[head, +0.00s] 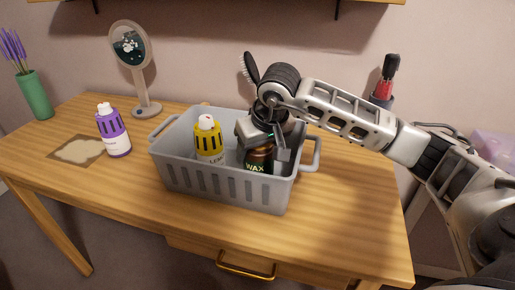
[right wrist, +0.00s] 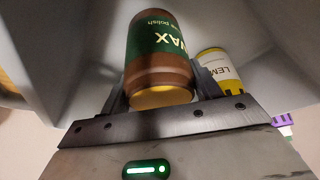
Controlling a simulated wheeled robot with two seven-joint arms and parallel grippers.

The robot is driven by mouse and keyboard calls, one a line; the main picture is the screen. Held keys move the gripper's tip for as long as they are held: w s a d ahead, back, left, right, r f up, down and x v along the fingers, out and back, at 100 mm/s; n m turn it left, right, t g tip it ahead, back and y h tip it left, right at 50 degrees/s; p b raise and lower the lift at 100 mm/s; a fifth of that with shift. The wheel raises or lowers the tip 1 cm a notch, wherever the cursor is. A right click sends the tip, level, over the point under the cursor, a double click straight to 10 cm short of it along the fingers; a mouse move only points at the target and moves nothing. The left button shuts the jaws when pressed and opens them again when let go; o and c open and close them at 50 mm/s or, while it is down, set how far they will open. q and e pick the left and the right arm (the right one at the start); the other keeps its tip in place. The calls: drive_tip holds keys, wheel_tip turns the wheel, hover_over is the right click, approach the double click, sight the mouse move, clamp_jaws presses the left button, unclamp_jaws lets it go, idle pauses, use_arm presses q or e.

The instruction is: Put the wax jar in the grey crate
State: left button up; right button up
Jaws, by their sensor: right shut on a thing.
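The wax jar (head: 259,161) is brown with a dark green label reading WAX. It is inside the grey crate (head: 222,188), in the right part. My right gripper (head: 266,146) reaches down into the crate and is shut on the jar. In the right wrist view the jar (right wrist: 160,58) sits between the fingers, its label upside down. Whether the jar touches the crate floor is hidden by the crate's front wall. My left gripper is not in view.
A yellow bottle (head: 209,142) stands in the crate, left of the jar. A purple bottle (head: 114,136) stands on the table left of the crate, beside a tan mat (head: 78,150). A round mirror (head: 131,48) and a green vase (head: 35,96) stand further back.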

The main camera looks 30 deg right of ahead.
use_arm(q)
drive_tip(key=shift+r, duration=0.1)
use_arm(e)
drive_tip(key=o, duration=1.1)
drive_tip(key=shift+o, duration=0.2)
drive_tip(key=shift+r, duration=0.3)
use_arm(q)
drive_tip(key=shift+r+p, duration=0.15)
drive_tip(key=shift+p, duration=0.6)
use_arm(e)
drive_tip(key=v, duration=1.1)
drive_tip(key=shift+s+r, duration=0.15)
drive_tip(key=shift+r, duration=0.15)
